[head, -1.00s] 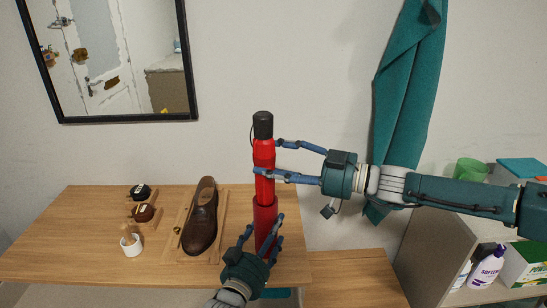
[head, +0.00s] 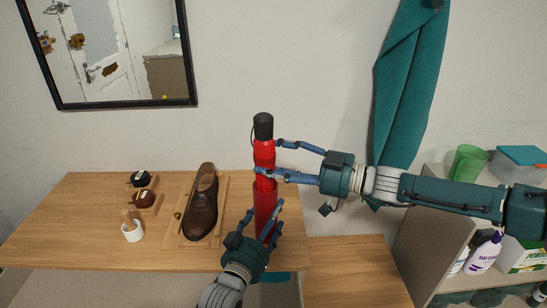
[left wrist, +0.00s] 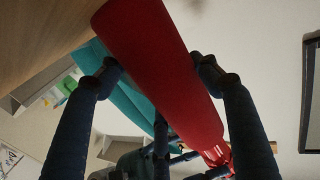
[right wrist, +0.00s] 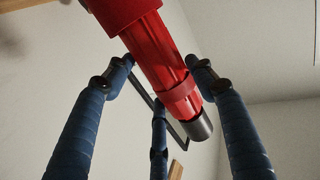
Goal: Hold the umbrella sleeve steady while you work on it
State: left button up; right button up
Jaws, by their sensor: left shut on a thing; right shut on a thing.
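A dark red sleeve (head: 265,200) stands upright by the table's right end; it also fills the middle of the left wrist view (left wrist: 160,60). A bright red folded umbrella (head: 264,152) with a black handle (head: 263,126) stands upright, its lower part inside the sleeve. My left gripper (head: 263,222) is shut around the sleeve's lower part. My right gripper (head: 265,160) is shut on the umbrella above the sleeve's mouth. In the right wrist view the umbrella (right wrist: 165,55) enters the sleeve's rim (right wrist: 115,12). The sleeve's bottom is hidden behind my left gripper.
A brown shoe (head: 201,205) on a wooden board lies left of the sleeve. A white cup (head: 132,232) and small jars (head: 140,196) stand further left. A teal cloth (head: 405,90) hangs behind my right arm. A shelf with bottles (head: 485,252) is at right.

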aim_at(273, 149)
pick_arm(q)
jog(key=shift+f, duration=0.1)
pick_arm(e)
jog(key=shift+f, duration=1.2)
jog(key=o, duration=1.5)
jog(key=shift+s+f, duration=0.1)
jog(key=shift+f, duration=0.1)
jog(key=shift+s+a, duration=0.1)
jog(key=shift+r, duration=3.15)
pick_arm(q)
jog(key=o, duration=1.2)
